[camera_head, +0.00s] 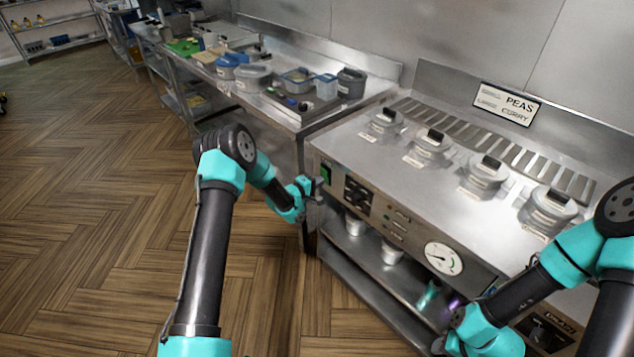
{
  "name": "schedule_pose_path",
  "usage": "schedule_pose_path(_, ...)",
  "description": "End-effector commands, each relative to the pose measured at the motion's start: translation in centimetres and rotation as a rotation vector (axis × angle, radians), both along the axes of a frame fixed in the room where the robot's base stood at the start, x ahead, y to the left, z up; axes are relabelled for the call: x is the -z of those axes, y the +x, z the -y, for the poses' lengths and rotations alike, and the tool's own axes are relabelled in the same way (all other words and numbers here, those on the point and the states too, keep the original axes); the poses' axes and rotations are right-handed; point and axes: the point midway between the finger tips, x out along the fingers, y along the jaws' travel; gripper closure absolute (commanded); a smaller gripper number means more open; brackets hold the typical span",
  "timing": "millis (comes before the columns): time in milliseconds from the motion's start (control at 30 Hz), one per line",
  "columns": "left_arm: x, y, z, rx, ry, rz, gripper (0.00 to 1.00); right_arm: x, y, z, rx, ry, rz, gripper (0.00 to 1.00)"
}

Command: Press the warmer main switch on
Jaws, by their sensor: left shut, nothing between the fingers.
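The warmer (400,180) is a steel counter unit at the right. At the left end of its front panel is a green switch (325,173), which looks like the main switch; whether it is on or off is too small to tell. My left gripper (313,189) is shut and empty, right beside the switch, just below and left of it. I cannot tell whether its tips touch the switch or panel. My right gripper (439,345) is low at the bottom, in front of the warmer, partly hidden by its wrist; its jaws are unclear.
The panel also holds a black control block (357,195), small indicators and a round gauge (443,258). White containers (391,252) sit on the lower shelf. A cluttered steel table (290,120) adjoins at left; floor there is free.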

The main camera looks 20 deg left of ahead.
Motion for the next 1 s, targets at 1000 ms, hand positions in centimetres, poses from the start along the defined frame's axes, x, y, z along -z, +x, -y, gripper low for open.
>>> schedule_pose_path(1000, 2.1, -11.5, -5.4, 0.012, 0.0, 0.001, 1.0, 0.0, 0.0, 0.0, 0.0, 0.0, 0.0, 0.57)
